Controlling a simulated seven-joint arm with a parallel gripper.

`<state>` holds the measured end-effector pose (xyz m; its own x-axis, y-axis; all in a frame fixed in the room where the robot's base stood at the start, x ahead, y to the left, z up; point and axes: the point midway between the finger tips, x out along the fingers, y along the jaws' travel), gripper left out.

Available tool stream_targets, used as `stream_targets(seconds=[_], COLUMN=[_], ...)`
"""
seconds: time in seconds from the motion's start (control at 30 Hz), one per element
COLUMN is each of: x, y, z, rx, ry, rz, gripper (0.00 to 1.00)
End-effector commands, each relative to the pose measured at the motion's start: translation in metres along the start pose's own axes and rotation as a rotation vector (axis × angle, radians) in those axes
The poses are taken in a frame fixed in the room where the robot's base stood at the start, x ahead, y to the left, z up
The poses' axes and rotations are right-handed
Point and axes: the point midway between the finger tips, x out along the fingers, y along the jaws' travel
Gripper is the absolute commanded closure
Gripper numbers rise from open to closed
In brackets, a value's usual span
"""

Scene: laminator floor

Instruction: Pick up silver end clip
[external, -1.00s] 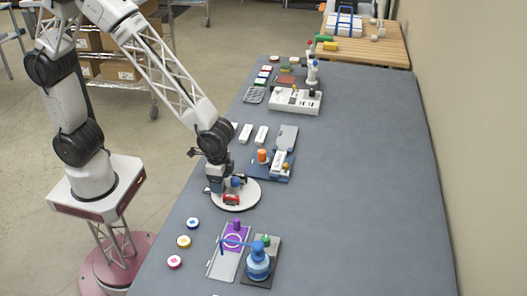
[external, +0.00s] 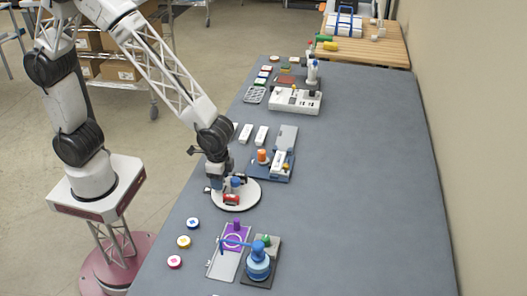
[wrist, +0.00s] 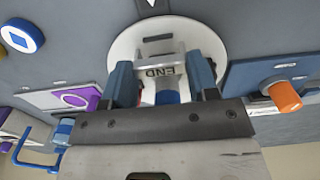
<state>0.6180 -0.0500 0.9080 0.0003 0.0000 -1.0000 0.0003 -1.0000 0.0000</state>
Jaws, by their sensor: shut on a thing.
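The silver end clip (wrist: 160,68), marked "END", sits between the two blue fingers of my gripper (wrist: 162,80) in the wrist view. The fingers are closed on its sides. Behind it is the white round plate (wrist: 118,50), and a blue cylindrical part (wrist: 167,97) shows just below the clip. In the external view my gripper (external: 218,182) is low over the left part of the white round plate (external: 240,204). A red part (external: 231,199) and a blue part (external: 236,182) are beside it there. The clip is too small and covered to make out in that view.
A blue fixture with an orange knob (external: 262,156) stands behind the plate. Toward the front are a purple-and-grey plate (external: 224,262) and a blue device (external: 258,265). Several round tokens (external: 184,241) lie at the left edge. The right of the table is clear.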

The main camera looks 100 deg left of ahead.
Motion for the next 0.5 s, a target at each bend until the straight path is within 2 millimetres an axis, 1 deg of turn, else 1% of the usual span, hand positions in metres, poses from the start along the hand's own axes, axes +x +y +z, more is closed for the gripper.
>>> stream_targets(seconds=[0.5], x=[-0.022], y=[0.0], z=[0.0], rx=[0.0], ry=[0.0], rz=[0.0], gripper=[0.67])
